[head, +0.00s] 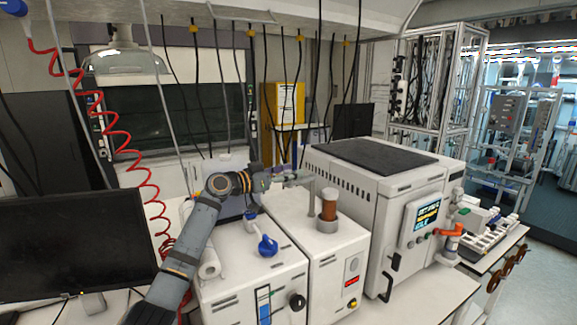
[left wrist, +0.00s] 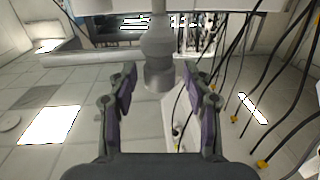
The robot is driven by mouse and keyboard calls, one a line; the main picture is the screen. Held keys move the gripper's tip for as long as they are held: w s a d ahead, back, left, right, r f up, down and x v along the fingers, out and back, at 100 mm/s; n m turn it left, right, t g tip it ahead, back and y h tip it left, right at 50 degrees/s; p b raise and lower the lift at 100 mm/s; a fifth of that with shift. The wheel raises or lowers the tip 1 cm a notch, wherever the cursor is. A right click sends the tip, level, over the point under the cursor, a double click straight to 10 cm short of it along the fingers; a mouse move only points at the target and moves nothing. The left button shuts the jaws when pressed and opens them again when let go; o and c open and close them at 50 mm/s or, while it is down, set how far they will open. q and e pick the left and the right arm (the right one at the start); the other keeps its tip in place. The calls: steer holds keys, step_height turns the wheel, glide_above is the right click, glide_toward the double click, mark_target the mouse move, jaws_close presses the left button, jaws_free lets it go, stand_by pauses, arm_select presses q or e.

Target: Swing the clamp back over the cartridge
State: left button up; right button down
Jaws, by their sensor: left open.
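The cartridge (head: 328,207) is a brown upright cylinder in a grey round seat (head: 327,224) on top of a white machine. A pale grey upright post (head: 312,207), which looks like part of the clamp, stands just left of it. My left gripper (head: 297,179) is above the machine, at the upper end of that post. In the left wrist view its fingers (left wrist: 158,98) are open, with a grey stepped round part (left wrist: 158,62) between and beyond the tips. I cannot tell whether they touch it. My right gripper is not in view.
A large white unit with a screen (head: 424,215) stands close on the right. A white box with a blue flask-like part (head: 267,246) is on the left. A monitor (head: 75,245) stands at the far left. Black cables (head: 300,90) and a red coiled hose (head: 118,135) hang behind.

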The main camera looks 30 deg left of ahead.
arm_select(q)
jaws_close()
stand_by(0.3)
steer(key=shift+w+d, duration=0.1)
